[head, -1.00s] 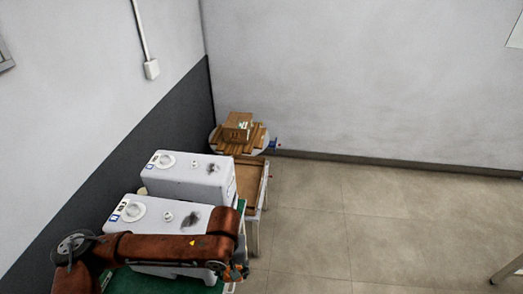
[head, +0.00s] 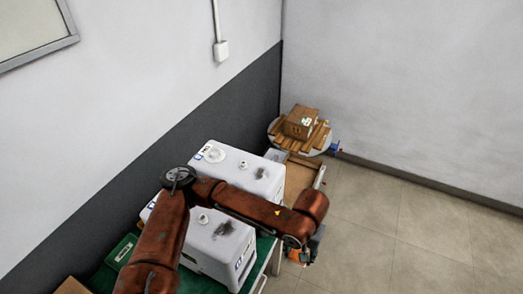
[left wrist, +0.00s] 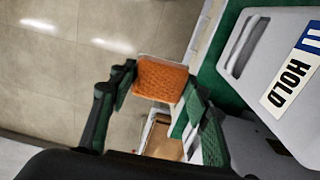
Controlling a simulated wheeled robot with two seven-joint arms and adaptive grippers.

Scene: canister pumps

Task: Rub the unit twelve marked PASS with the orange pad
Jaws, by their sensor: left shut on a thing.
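My left gripper (head: 305,249) is shut on the orange pad (left wrist: 162,79), which sits between its green-padded fingers in the left wrist view. The pad also shows in the head view, off the units' right side. Two white units stand in a row: a near unit (head: 210,249) and a far unit (head: 262,178). Each has a dark smudge on its top. My left arm crosses over the near unit and hides part of it. A unit in the left wrist view carries a HOLD label (left wrist: 291,86). No PASS mark or number twelve is readable. My right gripper is not in view.
The units stand on a green surface (head: 267,246) along the wall. A green box (head: 121,251) lies at the left. Beyond the units, a cardboard box (head: 300,123) rests on wooden slats on a round stand. Open tiled floor lies to the right.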

